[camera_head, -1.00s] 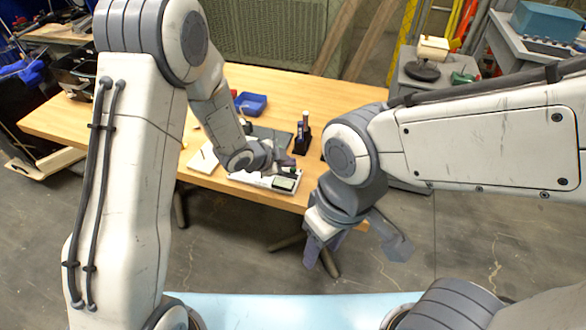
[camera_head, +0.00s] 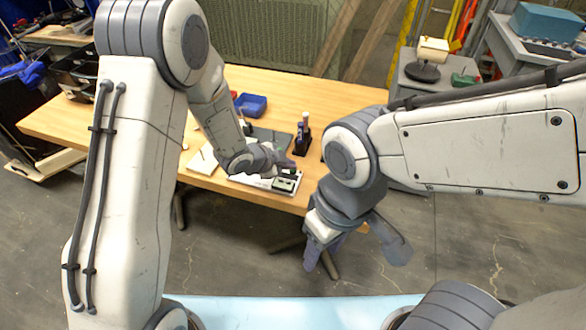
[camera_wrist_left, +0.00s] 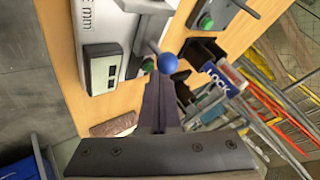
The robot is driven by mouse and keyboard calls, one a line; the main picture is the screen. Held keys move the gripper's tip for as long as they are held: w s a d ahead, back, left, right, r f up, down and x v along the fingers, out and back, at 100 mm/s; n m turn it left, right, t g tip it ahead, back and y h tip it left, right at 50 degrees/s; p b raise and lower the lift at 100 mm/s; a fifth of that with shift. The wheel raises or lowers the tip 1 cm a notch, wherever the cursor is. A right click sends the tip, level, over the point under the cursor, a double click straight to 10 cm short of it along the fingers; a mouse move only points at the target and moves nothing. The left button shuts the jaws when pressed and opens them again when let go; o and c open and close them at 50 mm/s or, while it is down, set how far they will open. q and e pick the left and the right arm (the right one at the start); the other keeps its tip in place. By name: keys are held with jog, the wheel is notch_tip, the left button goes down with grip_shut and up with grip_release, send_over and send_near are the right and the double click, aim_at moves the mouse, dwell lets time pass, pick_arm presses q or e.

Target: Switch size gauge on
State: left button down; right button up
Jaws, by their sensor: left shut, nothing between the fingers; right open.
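The size gauge (camera_head: 250,180) is a white board near the front edge of the wooden table, with a small dark-framed display (camera_head: 284,184) at its right end. In the left wrist view, the display (camera_wrist_left: 102,68) sits beside the letters "mm"; I cannot make out a reading on it. My left gripper (camera_head: 290,168) is shut and empty, just above the gauge's right end. In the left wrist view its fingers (camera_wrist_left: 160,80) point near a blue ball knob (camera_wrist_left: 168,63); whether they touch is unclear. My right gripper (camera_head: 353,248) is open and empty, in front of the table.
A black holder (camera_head: 302,143) with upright pen-like items stands behind the gauge. A blue bin (camera_head: 250,104) sits farther back. A green button (camera_wrist_left: 206,22) and a "LOCK" label (camera_wrist_left: 216,80) show in the left wrist view.

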aim_at(289, 174)
pick_arm(q)
jog(key=shift+r+p, duration=0.45)
jog(key=shift+r, duration=0.2)
notch_tip(289, 174, up, 6)
jog(key=p, duration=0.5)
dwell(0.3)
